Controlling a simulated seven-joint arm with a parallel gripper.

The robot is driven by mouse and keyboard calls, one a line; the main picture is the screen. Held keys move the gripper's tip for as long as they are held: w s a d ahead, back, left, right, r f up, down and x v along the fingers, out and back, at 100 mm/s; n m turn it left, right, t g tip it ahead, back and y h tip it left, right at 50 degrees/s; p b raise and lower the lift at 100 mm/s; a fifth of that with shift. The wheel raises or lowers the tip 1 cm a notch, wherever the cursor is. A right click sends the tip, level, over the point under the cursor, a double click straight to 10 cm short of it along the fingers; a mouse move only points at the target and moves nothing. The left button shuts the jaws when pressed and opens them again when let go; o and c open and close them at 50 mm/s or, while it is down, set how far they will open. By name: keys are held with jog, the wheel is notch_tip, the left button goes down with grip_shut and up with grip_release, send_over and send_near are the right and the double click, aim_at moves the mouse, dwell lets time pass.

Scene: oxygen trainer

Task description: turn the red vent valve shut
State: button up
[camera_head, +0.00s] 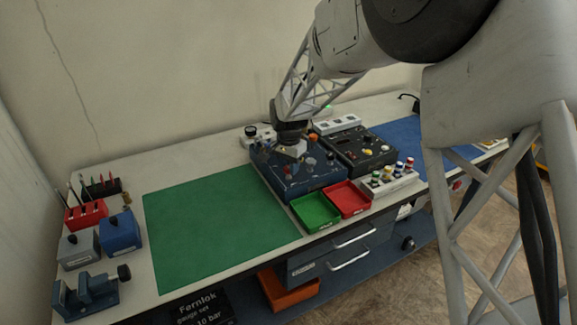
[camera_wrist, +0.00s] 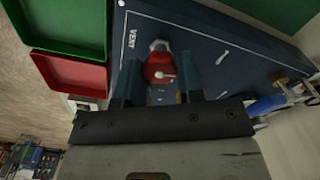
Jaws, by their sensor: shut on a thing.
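The red vent valve (camera_wrist: 158,65) shows in the wrist view between the two fingers of my gripper (camera_wrist: 160,78), beside the word VENT on the dark blue panel (camera_wrist: 222,50). My gripper is shut on the red valve.
A green tray (camera_head: 316,222) and a red tray (camera_head: 349,211) sit in front of the panel. A black panel box (camera_head: 357,158) stands to its right, and a white rack with coloured caps (camera_head: 388,186) is near it. The green mat (camera_head: 215,230) is clear.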

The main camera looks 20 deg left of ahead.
aim_at(288, 167)
jog(key=shift+m, duration=1.3)
jog(key=o, duration=0.9)
jog(key=shift+r, duration=3.95)
